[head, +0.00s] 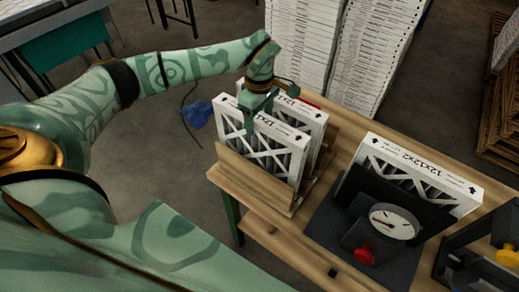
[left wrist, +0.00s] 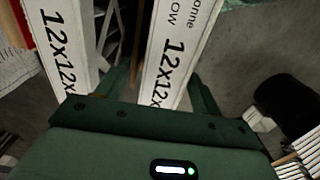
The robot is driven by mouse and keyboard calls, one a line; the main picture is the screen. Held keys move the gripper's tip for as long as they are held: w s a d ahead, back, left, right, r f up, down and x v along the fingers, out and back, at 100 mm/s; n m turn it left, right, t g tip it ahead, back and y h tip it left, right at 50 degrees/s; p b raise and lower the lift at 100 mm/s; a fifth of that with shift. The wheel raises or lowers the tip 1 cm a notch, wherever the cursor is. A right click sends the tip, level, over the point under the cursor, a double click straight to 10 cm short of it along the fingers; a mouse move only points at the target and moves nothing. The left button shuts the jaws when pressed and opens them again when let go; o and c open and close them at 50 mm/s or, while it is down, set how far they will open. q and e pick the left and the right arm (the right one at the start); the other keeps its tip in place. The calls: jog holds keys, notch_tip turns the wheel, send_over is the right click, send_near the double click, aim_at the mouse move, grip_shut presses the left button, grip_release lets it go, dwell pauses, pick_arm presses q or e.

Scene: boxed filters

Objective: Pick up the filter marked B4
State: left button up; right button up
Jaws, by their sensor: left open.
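Two white-framed, pleated filters stand upright in a wooden rack. The near filter (head: 262,150) and the far filter (head: 316,122) carry black "12x1…" print on their top edges. No B4 mark is legible. My left gripper (head: 261,115) is open and pointing down at the near filter's top edge. In the left wrist view, the left gripper's fingers (left wrist: 160,90) are on either side of the near filter (left wrist: 172,50), with the far filter (left wrist: 62,45) outside them to the left. Whether the fingers touch the filter cannot be told. My right gripper is not in view.
A third filter (head: 420,172), marked 12x12x2, stands on a black stand with a round gauge (head: 394,222) to the right. The rack's wooden front board (head: 250,178) is close to the near filter. Tall stacks of white filters (head: 300,45) stand behind the wooden table.

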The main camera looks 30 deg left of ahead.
pick_arm(q)
jog(key=p, duration=0.1)
send_over(260, 151)
jog(key=w+a, duration=0.2)
jog(key=f, duration=0.5)
jog(key=shift+w+d+f, duration=0.1)
jog(key=shift+w+d, duration=0.05)
jog(key=shift+w, duration=0.05)
jog(key=c, duration=1.4)
